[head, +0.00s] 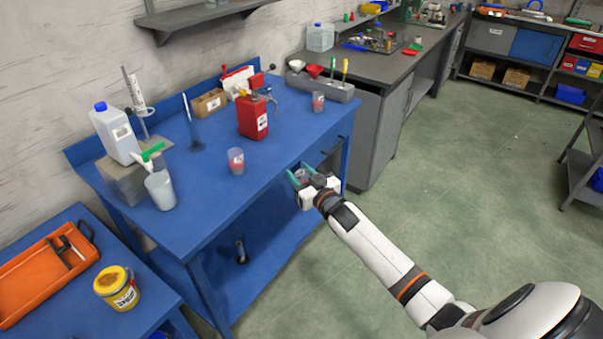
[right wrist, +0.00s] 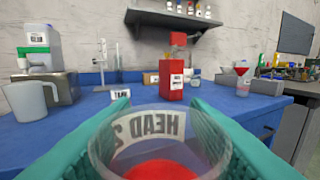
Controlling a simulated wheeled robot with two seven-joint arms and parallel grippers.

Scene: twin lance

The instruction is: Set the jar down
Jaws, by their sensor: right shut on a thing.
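A clear jar (right wrist: 160,150) with a white band reading "HEAD" and red contents is between the green fingers of my right gripper (right wrist: 158,130). The gripper is shut on it. In the head view the right gripper (head: 304,176) is at the front edge of the blue bench (head: 205,220), near its right end. There the jar is small and partly hidden by the fingers, and I cannot tell whether it touches the bench. My left gripper is not in view.
Similar clear cups stand on the bench, one near the middle (head: 236,160) and one at the back right (head: 318,101). A red can (head: 252,117) stands behind. A white jug (head: 160,190) is at the left. Bare blue bench top lies between them.

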